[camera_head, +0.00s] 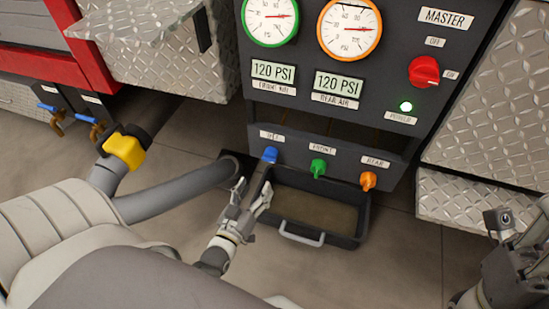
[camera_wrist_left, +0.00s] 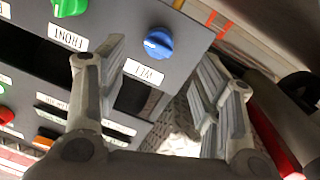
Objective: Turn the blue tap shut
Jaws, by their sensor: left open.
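The blue tap (camera_head: 270,155) is at the left end of a row of three on the lower edge of the dark pump panel (camera_head: 345,140). In the left wrist view, the blue tap (camera_wrist_left: 158,42) shows as a round ribbed knob beyond the fingertips, roughly between them, not touching. My left gripper (camera_head: 253,185) is open and empty, just below and left of the tap in the head view; its spread fingers also show in the left wrist view (camera_wrist_left: 163,55). My right gripper (camera_head: 515,245) is partly in view at the lower right, away from the taps; its opening is unclear.
A green tap (camera_head: 318,167) and an orange tap (camera_head: 368,180) sit right of the blue one. A black tray (camera_head: 350,241) with a grey handle is below. A grey hose with a yellow coupling (camera_head: 125,150) lies left. Two blue-handled valves (camera_head: 46,107) (camera_head: 86,119) are farther left.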

